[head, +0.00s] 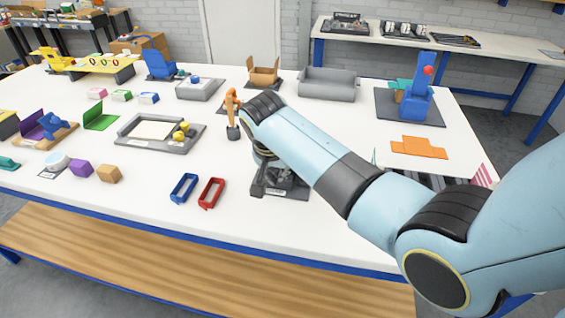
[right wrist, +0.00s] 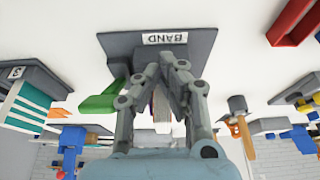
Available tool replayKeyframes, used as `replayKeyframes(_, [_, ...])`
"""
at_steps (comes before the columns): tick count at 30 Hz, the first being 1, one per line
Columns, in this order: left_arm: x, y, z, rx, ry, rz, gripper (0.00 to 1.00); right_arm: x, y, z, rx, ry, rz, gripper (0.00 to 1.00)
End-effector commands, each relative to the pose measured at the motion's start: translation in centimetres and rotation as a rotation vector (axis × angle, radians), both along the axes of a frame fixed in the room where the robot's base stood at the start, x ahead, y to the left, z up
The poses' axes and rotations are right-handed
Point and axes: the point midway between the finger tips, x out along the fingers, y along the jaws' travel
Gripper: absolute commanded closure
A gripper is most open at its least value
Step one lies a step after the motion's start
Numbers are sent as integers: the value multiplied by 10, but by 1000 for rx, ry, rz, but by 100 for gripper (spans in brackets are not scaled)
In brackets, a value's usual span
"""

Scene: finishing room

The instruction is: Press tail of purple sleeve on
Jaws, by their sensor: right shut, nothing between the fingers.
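My right gripper (right wrist: 165,72) is shut and empty, with its fingers pointing at the dark grey stand marked BAND (right wrist: 115,43). A sliver of purple (right wrist: 152,107), possibly the purple sleeve, shows beside a pale block (right wrist: 162,117) between my finger links. Most of it is hidden, and I cannot tell whether the fingertips touch it. A green piece (right wrist: 102,101) sticks out at the left of the stand. In the head view, my right gripper (head: 276,178) is low over the same stand (head: 292,193), largely covered by my arm. My left gripper is out of view.
Blue (head: 184,188) and red (head: 211,193) frames lie left of the stand near the front edge. A grey tray (head: 127,138) lies further left. An orange flat piece (head: 419,148) lies right.

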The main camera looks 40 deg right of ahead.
Motion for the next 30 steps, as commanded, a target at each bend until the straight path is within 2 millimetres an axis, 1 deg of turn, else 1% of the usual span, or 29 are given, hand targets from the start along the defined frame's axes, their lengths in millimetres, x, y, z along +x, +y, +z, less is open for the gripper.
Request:
replayKeyframes(1, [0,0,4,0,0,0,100,-3,3,1,1,3,1,100])
replayKeyframes(6, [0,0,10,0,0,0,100,-9,11,1,4,4,1,100])
replayKeyframes(11, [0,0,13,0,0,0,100,-11,13,2,2,2,1,100])
replayKeyframes(18, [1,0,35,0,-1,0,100,-10,13,29,3,1,0,100])
replayKeyframes(23, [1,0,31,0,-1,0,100,-10,13,42,3,0,1,100])
replayKeyframes(30, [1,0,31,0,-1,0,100,-10,13,69,3,0,0,100])
